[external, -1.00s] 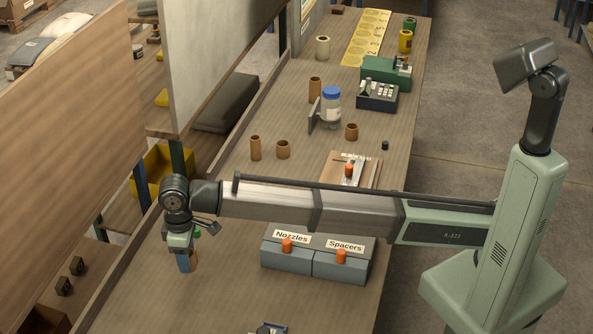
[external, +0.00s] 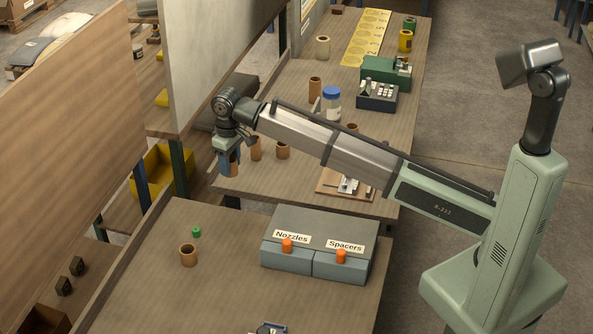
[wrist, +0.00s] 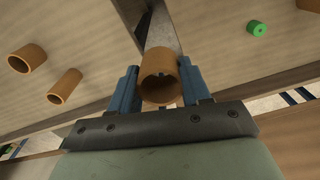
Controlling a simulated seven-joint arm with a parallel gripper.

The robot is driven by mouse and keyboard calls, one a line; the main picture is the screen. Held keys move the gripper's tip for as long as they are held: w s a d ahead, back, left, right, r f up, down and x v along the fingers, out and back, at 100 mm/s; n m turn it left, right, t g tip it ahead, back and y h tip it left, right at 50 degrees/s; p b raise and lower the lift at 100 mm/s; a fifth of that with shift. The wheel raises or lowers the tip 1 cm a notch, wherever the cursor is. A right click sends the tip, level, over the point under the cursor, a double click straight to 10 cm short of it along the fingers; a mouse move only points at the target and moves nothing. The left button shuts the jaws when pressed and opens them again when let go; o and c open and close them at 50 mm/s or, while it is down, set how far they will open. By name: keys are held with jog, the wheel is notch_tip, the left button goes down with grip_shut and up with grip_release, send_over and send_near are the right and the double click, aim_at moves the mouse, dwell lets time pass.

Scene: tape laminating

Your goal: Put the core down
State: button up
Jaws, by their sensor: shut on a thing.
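My gripper (external: 229,165) hangs at the left end of the arm, above the gap beside the far bench's near left corner. It is shut on a brown tube-like core (wrist: 158,76), held between its blue fingers; part of this core shows in the external view (external: 235,165). Another brown core (external: 188,255) stands upright on the near bench. Two more brown cores, a taller one (external: 256,149) and a shorter one (external: 283,150), stand on the far bench, right of my gripper. They also show in the wrist view, the taller (wrist: 65,86) and the shorter (wrist: 27,58).
A small green cylinder (external: 196,232) stands on the near bench behind the core there. Grey bins (external: 318,245) labelled Nozzles and Spacers are to the right. A gap separates the near and far benches. A jar with a blue lid (external: 331,104) stands farther back.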

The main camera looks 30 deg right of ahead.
jog(key=w+d+n, duration=0.1)
jog(key=d+n, duration=0.3)
jog(key=d, duration=1.1)
jog(key=shift+w+d+f+n, duration=0.25)
jog(key=shift+d+f+n, duration=0.05)
jog(key=shift+n, duration=0.1)
jog(key=shift+f, duration=0.1)
jog(key=shift+f, duration=4.9)
jog(key=shift+f, duration=0.15)
jog(key=o, duration=1)
notch_tip(320, 180, up, 12)
jog(key=shift+r, duration=0.2)
